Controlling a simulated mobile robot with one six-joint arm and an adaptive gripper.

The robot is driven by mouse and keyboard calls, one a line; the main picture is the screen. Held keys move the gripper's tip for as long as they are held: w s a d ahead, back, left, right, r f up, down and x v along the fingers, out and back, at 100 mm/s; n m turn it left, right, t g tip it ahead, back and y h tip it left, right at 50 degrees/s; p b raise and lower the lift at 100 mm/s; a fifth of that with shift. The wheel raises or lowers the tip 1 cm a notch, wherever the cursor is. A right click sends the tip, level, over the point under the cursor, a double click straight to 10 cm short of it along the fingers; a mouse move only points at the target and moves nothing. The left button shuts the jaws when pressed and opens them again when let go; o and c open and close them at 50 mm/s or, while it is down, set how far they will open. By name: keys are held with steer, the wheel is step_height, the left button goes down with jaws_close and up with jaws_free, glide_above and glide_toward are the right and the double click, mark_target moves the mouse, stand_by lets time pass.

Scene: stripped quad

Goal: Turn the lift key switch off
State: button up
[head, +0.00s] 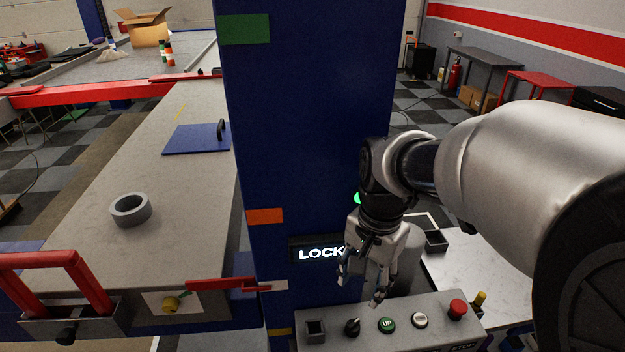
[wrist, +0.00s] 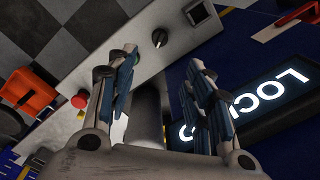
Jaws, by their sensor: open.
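The key switch, a black knob with a light mark, (head: 352,327) sits on the grey lift control panel (head: 400,303), between a square socket and the green UP button. It also shows in the wrist view (wrist: 160,38), beyond the fingertips. My gripper (head: 360,290) is open and empty, pointing down above the panel near the key switch, apart from it. In the wrist view my gripper (wrist: 158,65) has its fingers spread on both sides. A lit sign (head: 319,253) on the blue post reads LOCK, its right end hidden by my gripper. The knob's exact angle is hard to tell.
The green UP button (head: 387,325), a white button (head: 420,320) and a red mushroom button (head: 458,309) stand along the panel right of the key switch. The blue post (head: 310,120) rises behind. A grey runway with a tape roll (head: 131,210) lies left.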

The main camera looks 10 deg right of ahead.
mark_target(355, 323)
steer(key=f+b, duration=0.1)
steer(key=f, duration=0.4)
steer(key=f+b, duration=0.2)
steer(key=f, duration=0.3)
steer(key=f+b, duration=0.2)
steer(key=f, duration=0.4)
steer(key=shift+w+a+f, duration=0.1)
steer(key=shift+w+a, duration=0.15)
steer(key=shift+w, duration=0.05)
steer(key=shift+c, duration=0.3)
steer(key=c, duration=1)
steer(key=n+p, duration=0.1)
steer(key=n, duration=0.4)
steer(key=shift+d+n+p, duration=0.1)
steer(key=shift+n+p, duration=0.2)
steer(key=shift+p, duration=0.1)
steer(key=n+p, duration=0.1)
steer(key=n, duration=0.5)
steer(key=shift+n+g, duration=0.3)
